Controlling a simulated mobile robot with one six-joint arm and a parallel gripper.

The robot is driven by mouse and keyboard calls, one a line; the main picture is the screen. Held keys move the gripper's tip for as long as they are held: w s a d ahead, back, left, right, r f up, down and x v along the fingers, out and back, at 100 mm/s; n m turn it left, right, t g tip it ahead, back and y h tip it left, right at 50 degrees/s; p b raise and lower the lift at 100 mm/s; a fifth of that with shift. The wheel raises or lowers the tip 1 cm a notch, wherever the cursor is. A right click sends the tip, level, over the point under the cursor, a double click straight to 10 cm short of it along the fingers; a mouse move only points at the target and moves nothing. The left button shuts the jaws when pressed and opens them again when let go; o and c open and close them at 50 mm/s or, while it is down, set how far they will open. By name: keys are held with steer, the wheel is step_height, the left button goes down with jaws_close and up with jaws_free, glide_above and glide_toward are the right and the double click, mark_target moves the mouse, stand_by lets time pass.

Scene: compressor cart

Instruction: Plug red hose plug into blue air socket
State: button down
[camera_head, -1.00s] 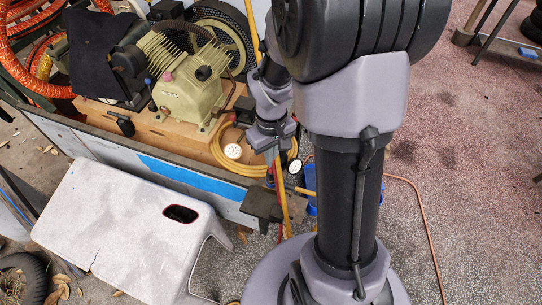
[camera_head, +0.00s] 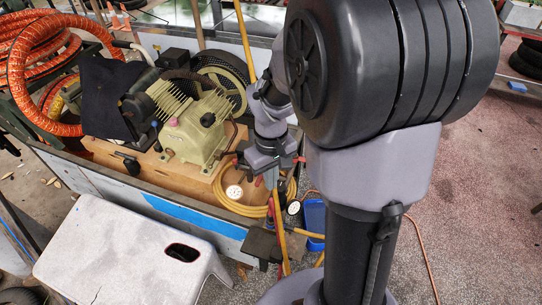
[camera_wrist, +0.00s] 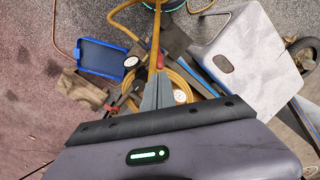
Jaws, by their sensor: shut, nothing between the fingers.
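My gripper (camera_head: 270,182) is shut and empty, pointing down beside the right end of the cart. In the wrist view its fingertips (camera_wrist: 157,78) touch or overlap a small red piece (camera_wrist: 160,61) in the picture; I cannot tell whether they touch it. This red piece, probably the red hose plug, also shows in the head view (camera_head: 277,204) just below the fingers, beside a yellow hose or pole. The blue air socket cannot be made out clearly in either view.
A dark plate (camera_head: 262,243) juts from the cart's corner. A blue tray (camera_wrist: 100,57) lies beyond it. A coiled yellow hose (camera_head: 225,202) and a pale compressor (camera_head: 195,130) sit on the cart. A white step stool (camera_head: 115,255) stands in front. Open ground lies right.

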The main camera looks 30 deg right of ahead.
step_height(320, 180, up, 10)
steer(key=p, duration=0.3)
glide_above(271, 208)
steer(key=shift+f, duration=0.25)
step_height(271, 208, down, 14)
steer(key=m, duration=0.4)
steer(key=m+b, duration=0.1)
steer(key=m, duration=0.3)
steer(key=shift+r+m, duration=0.2)
steer(key=shift+m, duration=0.1)
steer(key=shift+f, duration=0.4)
step_height(271, 208, down, 5)
steer(key=b, duration=0.4)
steer(key=shift+f+b, duration=0.15)
steer(key=shift+b, duration=0.15)
steer(key=shift+f, duration=0.25)
